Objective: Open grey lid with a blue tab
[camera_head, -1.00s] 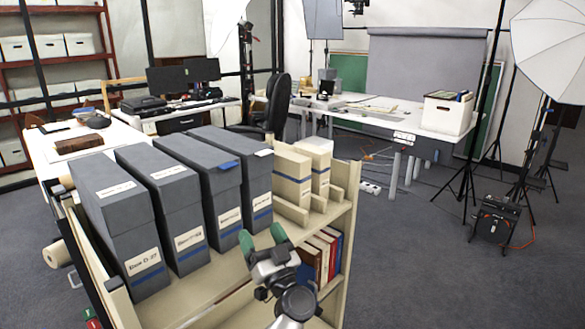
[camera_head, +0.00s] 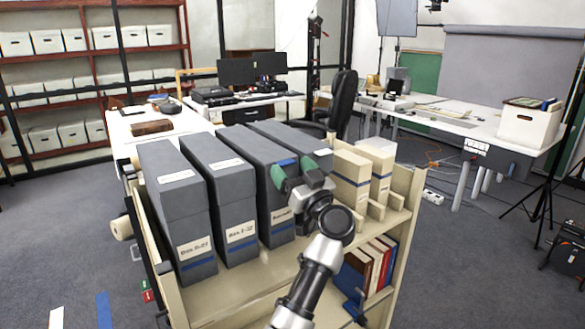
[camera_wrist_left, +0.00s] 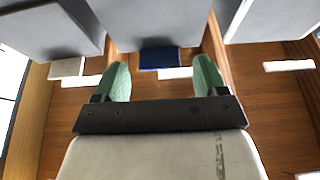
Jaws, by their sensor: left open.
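Several grey archival boxes stand in a row on the cart's top shelf. The third from the left has a grey lid (camera_head: 252,143) with a small blue tab (camera_head: 286,162) at its front edge, and it looks closed. My left gripper (camera_head: 296,173), with green fingertips, is open in front of that tab. In the left wrist view the blue tab (camera_wrist_left: 160,59) lies between and beyond the two open fingers (camera_wrist_left: 162,84); I see no contact. The gripper hides part of the fourth grey box (camera_head: 288,137). My right gripper is not in view.
A white-tabbed lid edge (camera_wrist_left: 67,67) is beside the blue tab in the wrist view. Cream boxes (camera_head: 350,180) stand right of the grey ones. The cart's shelf front (camera_head: 235,283) is bare.

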